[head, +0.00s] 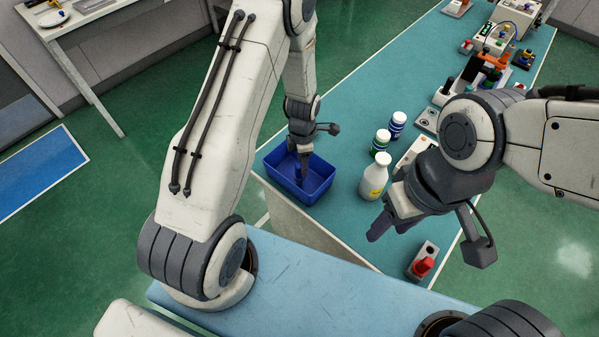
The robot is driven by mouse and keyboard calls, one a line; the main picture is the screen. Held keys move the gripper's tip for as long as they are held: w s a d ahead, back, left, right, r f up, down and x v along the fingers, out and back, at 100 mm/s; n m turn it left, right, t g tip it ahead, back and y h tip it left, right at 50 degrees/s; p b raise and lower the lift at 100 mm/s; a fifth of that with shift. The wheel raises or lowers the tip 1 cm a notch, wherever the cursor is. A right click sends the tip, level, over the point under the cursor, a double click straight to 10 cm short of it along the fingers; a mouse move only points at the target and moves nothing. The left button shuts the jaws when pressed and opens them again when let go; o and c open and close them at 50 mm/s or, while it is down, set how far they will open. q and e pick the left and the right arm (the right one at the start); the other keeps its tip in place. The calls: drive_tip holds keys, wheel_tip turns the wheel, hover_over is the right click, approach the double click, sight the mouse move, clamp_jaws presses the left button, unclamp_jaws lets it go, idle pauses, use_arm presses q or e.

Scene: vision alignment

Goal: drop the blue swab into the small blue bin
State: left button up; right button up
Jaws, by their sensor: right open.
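The small blue bin (318,182) is an open rectangular tub at the near left corner of the teal bench. My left gripper (302,168) points down into the bin's opening. A small blue piece (298,172), probably the blue swab, shows at its fingertips inside the bin's outline. I cannot tell whether the fingers grip it or whether it touches the bin floor. My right gripper (388,226) is open and empty, over the bench to the right of the bin and in front of a white bottle.
A box with a red knob (422,266) sits at the near right edge. Devices crowd the bench's far right.

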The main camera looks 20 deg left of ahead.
idle(0.3)
use_arm(q)
wheel_tip(320, 180, up, 10)
drive_tip(key=b, duration=0.2)
drive_tip(key=shift+r, duration=0.25)
idle(0.4)
drive_tip(key=s+d+r+m+b, duration=0.2)
drive_tip(key=s+d+r+m, duration=0.8)
drive_tip(key=m, duration=0.6)
drive_tip(key=s+d+r+m, duration=0.1)
drive_tip(key=s+m, duration=0.6)
drive_tip(key=m, duration=0.1)
drive_tip(key=s+d+m+h, duration=0.1)
drive_tip(key=s+d+m, duration=0.1)
drive_tip(key=s+m, duration=0.5)
drive_tip(key=shift+d+r+m, duration=0.3)
drive_tip(key=shift+r+m, duration=0.1)
drive_tip(key=shift+m, duration=0.1)
